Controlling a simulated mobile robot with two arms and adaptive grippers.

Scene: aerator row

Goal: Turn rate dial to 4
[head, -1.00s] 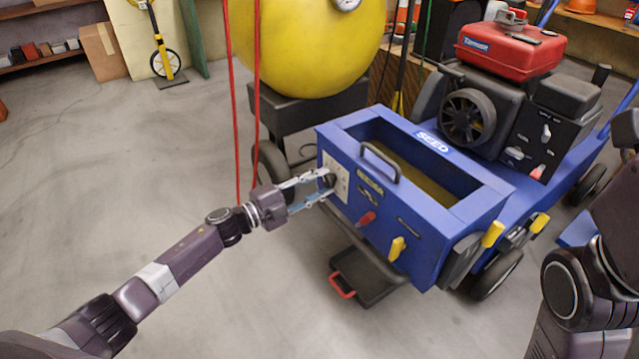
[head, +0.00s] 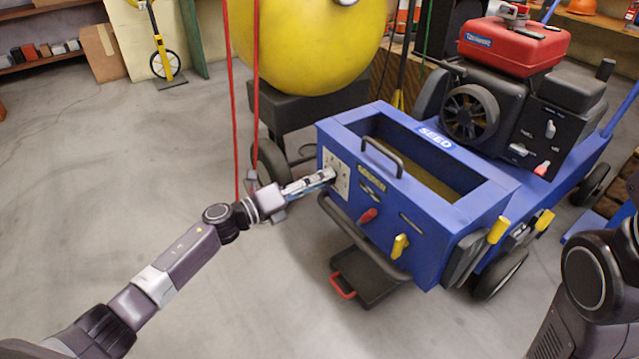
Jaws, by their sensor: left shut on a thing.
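The rate dial sits on a pale square plate (head: 345,182) at the left end of the front face of the blue seed box (head: 435,225). My left gripper (head: 330,176) is at this plate, shut on the dial. The fingers cover most of the dial, so its pointer and setting cannot be read. The marks on the plate are too small to read. My right arm shows at the right edge, but its gripper is out of view.
A black handle (head: 382,157) is above. Red cords (head: 232,110) hang close behind my left wrist. Open floor (head: 130,150) lies left.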

